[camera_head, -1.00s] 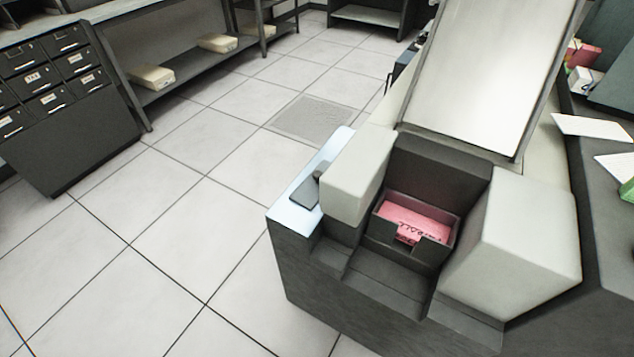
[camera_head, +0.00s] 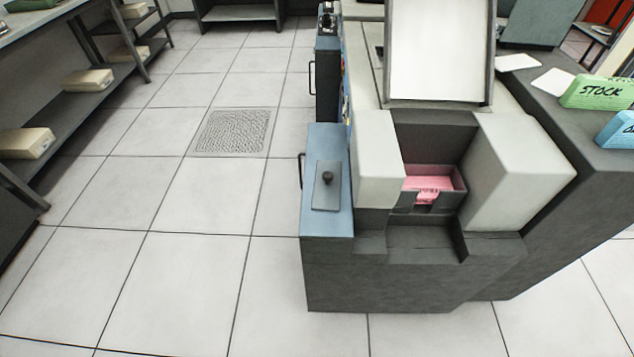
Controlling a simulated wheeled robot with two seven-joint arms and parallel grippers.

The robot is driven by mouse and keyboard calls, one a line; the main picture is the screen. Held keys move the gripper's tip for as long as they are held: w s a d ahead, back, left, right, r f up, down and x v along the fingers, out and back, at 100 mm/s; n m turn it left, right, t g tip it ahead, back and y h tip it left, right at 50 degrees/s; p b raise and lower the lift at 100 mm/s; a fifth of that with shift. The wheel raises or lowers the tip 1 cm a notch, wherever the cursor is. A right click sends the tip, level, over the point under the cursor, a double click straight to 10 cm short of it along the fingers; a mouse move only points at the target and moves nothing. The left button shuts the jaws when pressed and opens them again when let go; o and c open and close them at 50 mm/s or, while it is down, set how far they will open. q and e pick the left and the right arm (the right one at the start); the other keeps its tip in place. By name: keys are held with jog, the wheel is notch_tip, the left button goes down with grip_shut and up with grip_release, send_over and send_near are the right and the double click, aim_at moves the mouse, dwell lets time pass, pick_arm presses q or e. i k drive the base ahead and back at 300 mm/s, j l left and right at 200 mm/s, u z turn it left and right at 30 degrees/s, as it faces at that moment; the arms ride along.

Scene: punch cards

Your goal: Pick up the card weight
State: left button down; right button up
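The card weight (camera_head: 326,191) looks to be the flat dark grey plate with a small round black knob. It lies on the blue top (camera_head: 340,221) at the left side of the card machine (camera_head: 400,276). Pink cards (camera_head: 428,187) sit in the dark hopper between two pale housings, with no weight seen on them. Neither of my grippers shows in this view.
A pale block-shaped housing (camera_head: 376,172) stands just right of the plate. A green card block marked STOCK (camera_head: 598,92) and a blue one (camera_head: 617,130) lie on the dark counter at right. The tiled floor left of the machine is clear.

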aim_at(327, 188)
jog(key=i+j+z, duration=0.1)
jog(key=j+z, duration=0.3)
jog(key=j, duration=0.3)
jog(key=j+z, duration=0.4)
jog(key=j, duration=0.25)
jog(key=k+j+z, duration=0.1)
jog(key=j+z, duration=0.3)
jog(key=j, duration=0.3)
jog(key=i+j+z, duration=0.4)
jog(key=j, duration=0.15)
jog(key=j+z, duration=0.2)
jog(key=i+j+z, duration=0.2)
jog(key=j, duration=0.25)
jog(key=k+l, duration=0.05)
jog(key=k, duration=0.05)
